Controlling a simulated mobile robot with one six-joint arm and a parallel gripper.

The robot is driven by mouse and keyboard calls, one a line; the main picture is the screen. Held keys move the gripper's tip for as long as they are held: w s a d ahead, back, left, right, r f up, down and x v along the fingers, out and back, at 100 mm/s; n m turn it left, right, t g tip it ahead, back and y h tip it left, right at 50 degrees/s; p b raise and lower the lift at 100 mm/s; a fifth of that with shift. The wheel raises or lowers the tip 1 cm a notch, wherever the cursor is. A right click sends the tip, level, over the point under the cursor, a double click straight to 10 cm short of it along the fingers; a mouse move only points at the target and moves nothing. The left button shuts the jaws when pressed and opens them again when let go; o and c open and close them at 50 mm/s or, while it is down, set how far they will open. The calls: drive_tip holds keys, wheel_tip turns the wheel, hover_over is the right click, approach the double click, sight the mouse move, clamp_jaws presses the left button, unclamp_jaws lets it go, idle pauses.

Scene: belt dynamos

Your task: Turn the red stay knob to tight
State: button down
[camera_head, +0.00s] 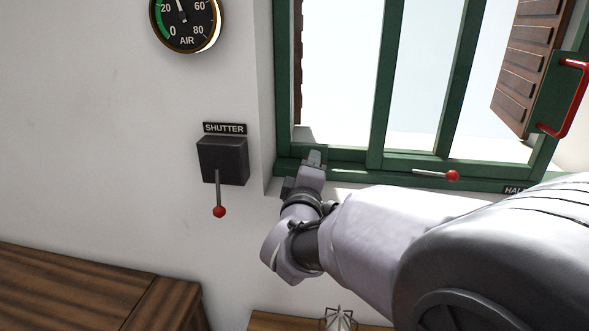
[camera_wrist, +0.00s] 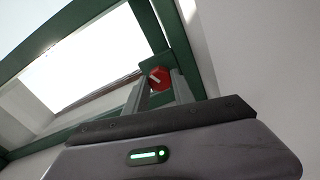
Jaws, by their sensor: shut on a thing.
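The red stay knob (camera_wrist: 158,74) shows in the wrist view, with a pale mark on its face, against the green window frame (camera_wrist: 182,62). My gripper (camera_wrist: 160,86) has one finger on each side of the knob and is shut on it. In the head view my gripper (camera_head: 314,158) is at the lower left corner of the green window frame (camera_head: 284,90). The knob is hidden there behind my gripper. I cannot read any tight or loose marking.
A black shutter box (camera_head: 222,160) with a red-tipped lever (camera_head: 219,211) is on the wall to the left. A red-ended window lever (camera_head: 452,175) is on the sill to the right. An air gauge (camera_head: 186,18) is above. A wooden cabinet (camera_head: 80,290) stands lower left.

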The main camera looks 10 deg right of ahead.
drive_tip(key=m+b, duration=0.3)
drive_tip(key=m, duration=0.3)
drive_tip(key=shift+f+b, duration=0.15)
drive_tip(key=shift+b, duration=0.15)
drive_tip(key=shift+m+b, duration=1.15)
drive_tip(key=shift+m, duration=1.65)
drive_tip(key=c, duration=1.1)
unclamp_jaws()
drive_tip(key=shift+o, duration=0.2)
drive_tip(key=p+v, duration=0.4)
drive_tip(key=v, duration=1.3)
drive_tip(key=shift+s+r, duration=0.2)
